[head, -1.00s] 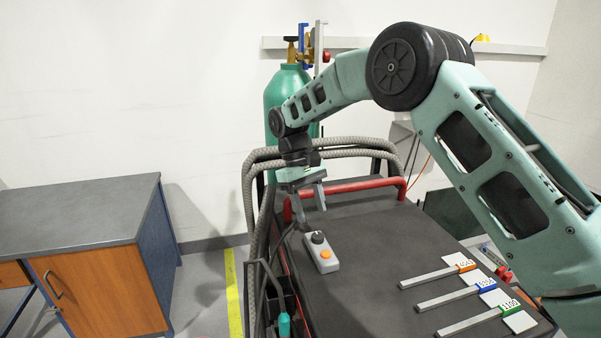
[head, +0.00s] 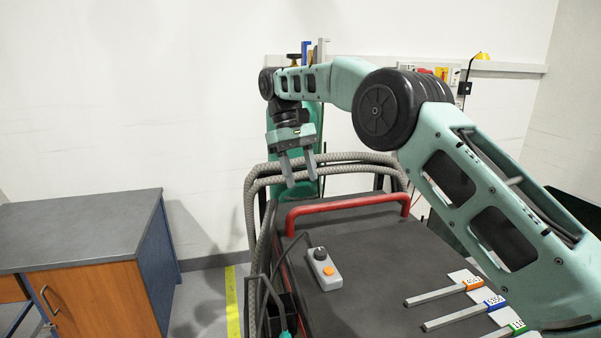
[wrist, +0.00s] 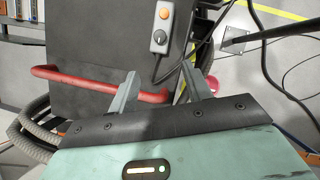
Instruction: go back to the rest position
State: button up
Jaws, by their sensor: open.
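My gripper (head: 299,168) is open, and nothing shows between its fingers. In the head view it hangs fingers down, above and behind the red handle bar (head: 348,208) at the far end of the dark cart top (head: 375,255). In the wrist view the two grey fingers of my gripper (wrist: 158,88) stand apart over the red bar (wrist: 100,84). The control box (head: 324,268), grey with a black knob and an orange button, lies on the cart top, clear of the gripper. It also shows in the wrist view (wrist: 161,28).
Several grey bars with coloured tags (head: 455,312) lie at the cart's near right. Thick grey hoses (head: 250,205) loop around its far left end. A green gas cylinder (head: 307,187) stands behind my gripper. A desk (head: 85,230) stands at left, with floor between.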

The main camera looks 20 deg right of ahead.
jog(key=s+a+f+n+t+y+b, duration=0.1)
jog(key=s+a, duration=0.4)
jog(key=s, duration=0.4)
jog(key=s+a+f+n+t+y+b, duration=0.1)
jog(key=s+a, duration=0.3)
jog(key=s, duration=0.5)
jog(key=s+d+f, duration=0.1)
jog(key=s+f, duration=0.2)
jog(key=s, duration=0.4)
jog(key=s+d+f+t+b, duration=0.1)
jog(key=s+d+f, duration=0.1)
jog(key=s, duration=0.6)
jog(key=s+d+f+n+t+b, duration=0.1)
jog(key=s+d+f, duration=0.1)
jog(key=s+f, duration=0.2)
jog(key=s, duration=0.3)
jog(key=shift+s+d+f, duration=0.15)
jog(key=shift+d+f, duration=0.05)
jog(key=shift+f, duration=0.05)
